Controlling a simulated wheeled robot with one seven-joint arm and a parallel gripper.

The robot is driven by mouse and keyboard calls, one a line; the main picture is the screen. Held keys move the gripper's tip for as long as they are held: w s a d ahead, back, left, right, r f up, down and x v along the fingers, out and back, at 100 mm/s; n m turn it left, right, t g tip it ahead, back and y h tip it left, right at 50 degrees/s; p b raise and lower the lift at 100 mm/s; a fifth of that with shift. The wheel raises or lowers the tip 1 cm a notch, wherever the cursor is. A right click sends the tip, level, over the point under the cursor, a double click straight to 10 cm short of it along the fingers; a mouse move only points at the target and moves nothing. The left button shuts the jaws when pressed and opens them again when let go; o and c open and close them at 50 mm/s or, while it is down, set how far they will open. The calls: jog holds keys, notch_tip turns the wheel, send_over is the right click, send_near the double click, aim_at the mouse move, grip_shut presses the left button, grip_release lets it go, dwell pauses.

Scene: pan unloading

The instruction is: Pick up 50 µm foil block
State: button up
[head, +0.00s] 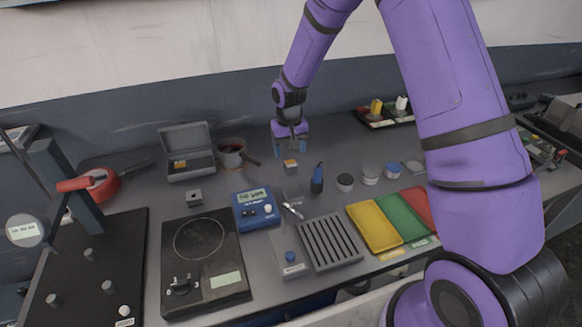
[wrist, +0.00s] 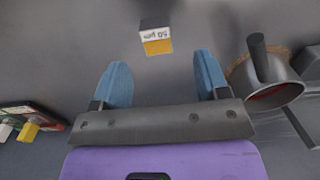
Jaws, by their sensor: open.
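The 50 µm foil block (wrist: 156,38) is a small block with a grey top, a white label reading "50 µm" and a yellow-orange band. It stands on the table just beyond my fingertips in the wrist view, roughly centred between them. In the head view the block (head: 290,164) sits on the grey table, just in front of my gripper (head: 291,150). My gripper, with two blue fingers, is open and empty in the wrist view (wrist: 162,75). Nothing lies between the fingers.
A grey pot (head: 231,150) with a dark handle stands left of the block; it also shows at right in the wrist view (wrist: 262,98). An open grey case (head: 188,172) is farther left.

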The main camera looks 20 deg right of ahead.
aim_at(292, 165)
jog(key=f, duration=0.3)
jog(key=s+f, duration=0.1)
jog(key=f, duration=0.1)
jog(key=shift+d+f, duration=0.15)
jog(key=shift+d, duration=0.05)
jog(key=shift+w+f, duration=0.1)
jog(key=shift+f, duration=0.4)
jog(key=c, duration=1)
